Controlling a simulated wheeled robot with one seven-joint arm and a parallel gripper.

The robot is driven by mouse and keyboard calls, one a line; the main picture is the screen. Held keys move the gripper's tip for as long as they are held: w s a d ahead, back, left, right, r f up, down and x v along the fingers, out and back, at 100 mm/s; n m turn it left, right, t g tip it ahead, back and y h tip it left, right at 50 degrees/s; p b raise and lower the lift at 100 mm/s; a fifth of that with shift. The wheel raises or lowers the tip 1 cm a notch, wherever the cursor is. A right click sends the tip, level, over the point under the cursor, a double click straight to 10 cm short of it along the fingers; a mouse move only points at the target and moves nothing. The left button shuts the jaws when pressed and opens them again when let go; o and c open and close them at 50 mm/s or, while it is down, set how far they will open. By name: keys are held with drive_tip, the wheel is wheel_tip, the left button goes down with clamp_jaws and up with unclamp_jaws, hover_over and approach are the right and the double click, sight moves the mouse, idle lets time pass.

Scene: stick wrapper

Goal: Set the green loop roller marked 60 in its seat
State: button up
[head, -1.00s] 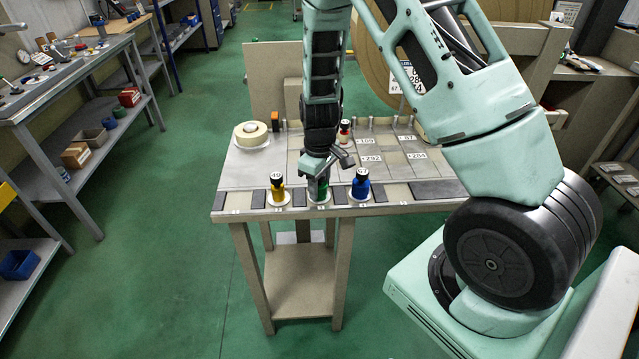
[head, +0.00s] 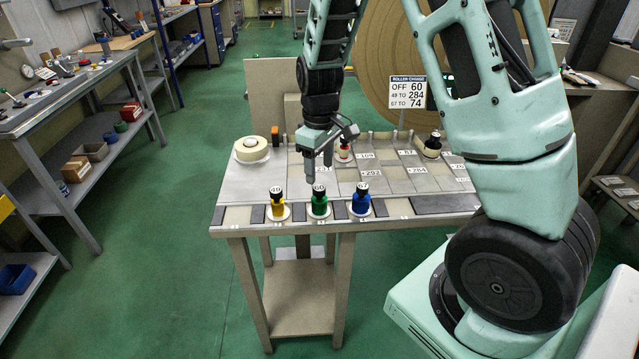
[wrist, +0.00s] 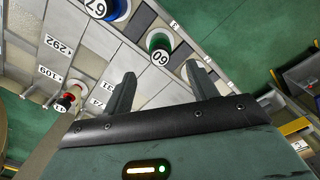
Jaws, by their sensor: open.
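The green roller (head: 319,207) with a black top marked 60 stands upright on a white disc at the table's front edge, between a yellow and a blue roller. It also shows in the wrist view (wrist: 160,43), beyond my fingertips. My gripper (head: 319,168) is open and empty, raised above and behind the green roller and apart from it. In the wrist view its two fingers (wrist: 161,75) are spread with nothing between them. The white disc hides what lies under the roller.
The yellow roller (head: 277,207) and blue roller (head: 361,202) stand close on either side. A red roller (head: 343,152) and a dark roller (head: 432,147) stand farther back. A tape roll (head: 251,149) lies at back left. A roller-change sign (head: 408,79) stands behind the table.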

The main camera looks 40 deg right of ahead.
drive_tip(key=shift+a+r, duration=0.15)
drive_tip(key=shift+r, duration=0.7)
drive_tip(key=s+a+r+n+y, duration=0.1)
drive_tip(key=s+a+r, duration=0.3)
drive_tip(key=a, duration=0.5)
drive_tip(key=s+a+r+n, duration=0.1)
drive_tip(key=s+a, duration=0.5)
drive_tip(key=a, duration=0.3)
drive_tip(key=s+a+r+n, duration=0.1)
drive_tip(key=s+a, duration=0.2)
drive_tip(key=s, duration=0.4)
drive_tip(key=s+a+r, duration=0.1)
drive_tip(key=s+a, duration=0.2)
drive_tip(key=s, duration=0.4)
drive_tip(key=shift+s+n, duration=0.2)
drive_tip(key=shift+n, duration=0.2)
